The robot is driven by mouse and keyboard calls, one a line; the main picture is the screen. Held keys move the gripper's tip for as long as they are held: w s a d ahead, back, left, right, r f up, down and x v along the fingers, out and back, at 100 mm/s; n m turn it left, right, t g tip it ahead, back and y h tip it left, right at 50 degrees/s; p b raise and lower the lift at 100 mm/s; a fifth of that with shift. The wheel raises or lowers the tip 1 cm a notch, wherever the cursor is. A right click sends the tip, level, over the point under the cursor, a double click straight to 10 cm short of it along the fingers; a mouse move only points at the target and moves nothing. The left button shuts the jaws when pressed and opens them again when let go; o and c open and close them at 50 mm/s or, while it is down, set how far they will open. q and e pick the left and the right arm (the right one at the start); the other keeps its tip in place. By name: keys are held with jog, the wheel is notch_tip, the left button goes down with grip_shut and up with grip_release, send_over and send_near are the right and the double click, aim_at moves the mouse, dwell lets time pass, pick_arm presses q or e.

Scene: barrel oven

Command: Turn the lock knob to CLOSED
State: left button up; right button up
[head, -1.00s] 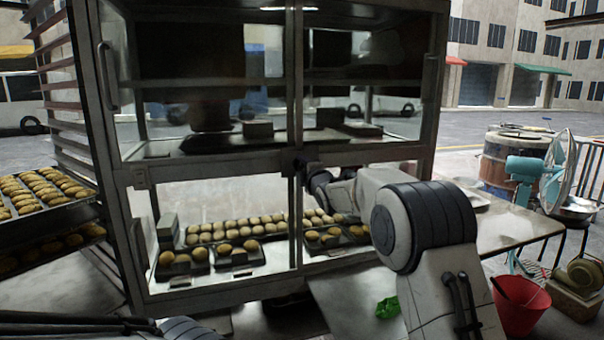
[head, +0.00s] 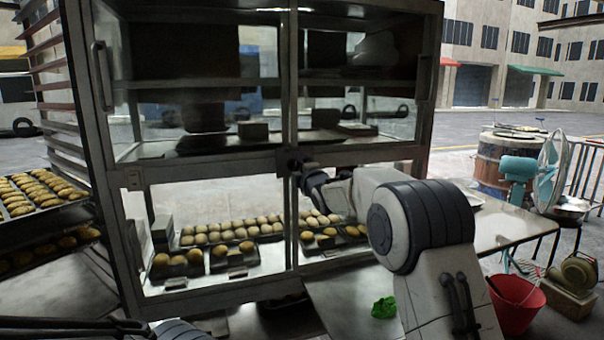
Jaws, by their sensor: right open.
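The lock knob (head: 295,165) is a small dark piece on the middle frame of a glass-fronted metal cabinet (head: 210,160), where the upper and lower doors meet. It is too small and dark to read its setting. My right gripper (head: 306,177) is at the knob, just to its right and below, open. Whether its fingers touch the knob or sit around it I cannot tell. My left arm shows only as a dark part at the bottom left edge; its gripper is out of view.
Trays of buns (head: 235,230) lie inside the lower cabinet. A rack with bun trays (head: 40,200) stands at left. A metal table (head: 505,228) with a green crumpled item (head: 384,308) is at right. A red bucket (head: 516,305), a teal fan (head: 518,168) and a wooden barrel (head: 492,165) stand beyond.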

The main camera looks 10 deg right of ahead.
jog(key=b+v, duration=0.1)
jog(key=v, duration=0.9)
jog(key=s+a+f+m+g, duration=0.45)
jog(key=s+f, duration=0.35)
jog(key=s, duration=0.4)
jog(key=s+a+f+m+g, duration=0.4)
jog(key=s+a+f+g, duration=0.3)
jog(key=s, duration=0.4)
jog(key=s+d+f+m+g+h, duration=0.1)
jog(key=s+d+f+m+g, duration=0.15)
jog(key=s, duration=0.65)
jog(key=s+d+f+m+g+h, duration=0.15)
jog(key=s+f, duration=0.25)
jog(key=s, duration=0.4)
jog(key=s+d+f+m+g, duration=0.1)
jog(key=s+f+g, duration=0.15)
jog(key=s, duration=0.65)
notch_tip(320, 180, up, 23)
jog(key=w+p, duration=0.1)
jog(key=p, duration=2.2)
